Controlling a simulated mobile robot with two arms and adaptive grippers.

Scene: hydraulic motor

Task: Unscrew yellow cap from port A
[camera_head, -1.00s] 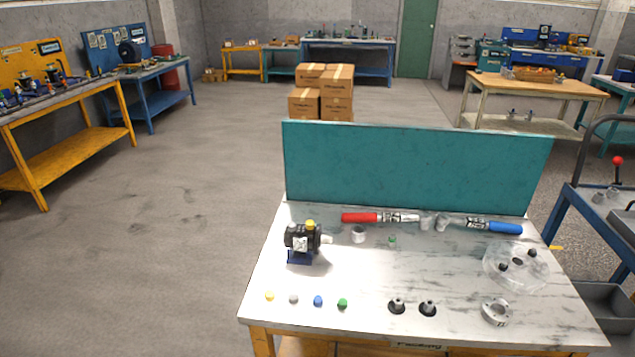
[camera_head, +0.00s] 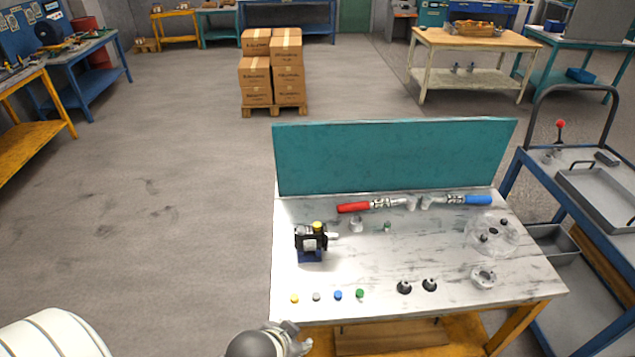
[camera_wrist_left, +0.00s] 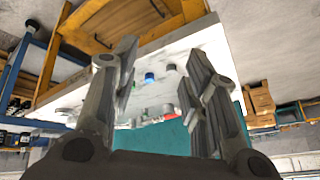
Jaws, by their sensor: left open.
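The black hydraulic motor (camera_head: 311,239) stands on a blue base at the left of the workbench. A yellow cap (camera_head: 318,225) sits on its top. My left gripper (camera_head: 290,338) is at the bottom of the head view, in front of the bench's near edge and well short of the motor. In the left wrist view its two fingers (camera_wrist_left: 158,95) are spread apart with nothing between them; the bench top shows beyond. My right gripper is not in view.
The workbench (camera_head: 440,270) has a teal back panel (camera_head: 395,157). Small yellow, grey, blue and green caps (camera_head: 338,295) line its front left. A clear disc (camera_head: 491,235) is at the right. A blue cart (camera_head: 570,210) stands beside the bench.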

